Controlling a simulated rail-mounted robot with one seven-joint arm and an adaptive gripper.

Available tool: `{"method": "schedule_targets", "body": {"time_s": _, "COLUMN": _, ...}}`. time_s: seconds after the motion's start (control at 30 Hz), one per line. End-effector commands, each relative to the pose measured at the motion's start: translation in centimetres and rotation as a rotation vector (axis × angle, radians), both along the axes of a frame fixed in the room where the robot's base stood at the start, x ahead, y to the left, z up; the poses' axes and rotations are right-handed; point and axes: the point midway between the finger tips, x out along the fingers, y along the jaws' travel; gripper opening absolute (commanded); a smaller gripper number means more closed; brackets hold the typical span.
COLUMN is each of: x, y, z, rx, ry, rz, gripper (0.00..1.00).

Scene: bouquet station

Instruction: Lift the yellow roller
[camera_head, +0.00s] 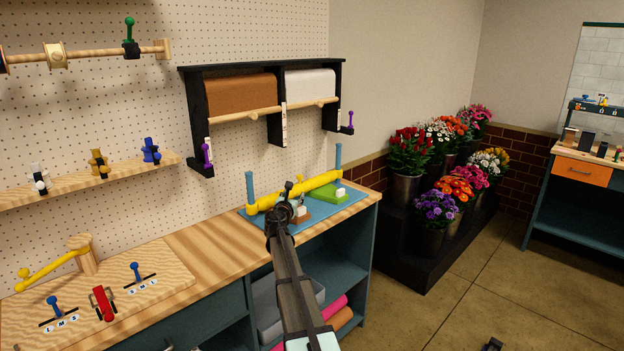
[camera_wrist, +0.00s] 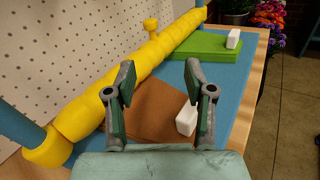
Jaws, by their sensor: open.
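The yellow roller (camera_head: 322,181) lies along the back of a blue mat (camera_head: 350,196) on the workbench, between two blue posts. In the wrist view the roller (camera_wrist: 125,72) runs from lower left to upper right, with a round yellow knob on its upper side. My gripper (camera_head: 287,187) is in front of the roller's middle in the head view. In the wrist view my gripper (camera_wrist: 157,75) is open and empty, with its fingers over the brown sheet, to the right of the roller. I cannot tell whether a finger touches the roller.
A brown sheet (camera_wrist: 158,112) with a white block (camera_wrist: 186,119) lies below the fingers. A green pad (camera_wrist: 200,47) with another white block (camera_wrist: 234,38) lies beyond. Blue posts (camera_head: 250,188) and (camera_head: 338,158) stand at the roller's ends. The pegboard wall (camera_wrist: 60,40) is close behind.

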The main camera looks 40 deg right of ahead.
Motion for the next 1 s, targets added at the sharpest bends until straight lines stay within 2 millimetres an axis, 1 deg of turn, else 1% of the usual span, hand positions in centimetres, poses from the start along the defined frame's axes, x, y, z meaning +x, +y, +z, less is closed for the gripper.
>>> {"method": "schedule_targets", "body": {"time_s": 0.03, "x": 0.8, "y": 0.6, "z": 0.0, "rx": -0.046, "ry": 0.040, "rz": 0.019, "gripper": 0.54}}
{"method": "schedule_targets", "body": {"time_s": 0.17, "x": 1.7, "y": 1.2, "z": 0.3, "rx": -0.109, "ry": 0.092, "rz": 0.041, "gripper": 0.54}}
{"method": "schedule_targets", "body": {"time_s": 0.37, "x": 2.6, "y": 0.2, "z": 0.4, "rx": -0.113, "ry": 0.096, "rz": 0.040, "gripper": 0.54}}
{"method": "schedule_targets", "body": {"time_s": 0.57, "x": 4.6, "y": -2.1, "z": 0.4, "rx": -0.110, "ry": 0.094, "rz": 0.038, "gripper": 0.54}}
{"method": "schedule_targets", "body": {"time_s": 1.0, "x": 10.3, "y": -8.6, "z": 0.5, "rx": -0.110, "ry": 0.094, "rz": 0.039, "gripper": 0.54}}
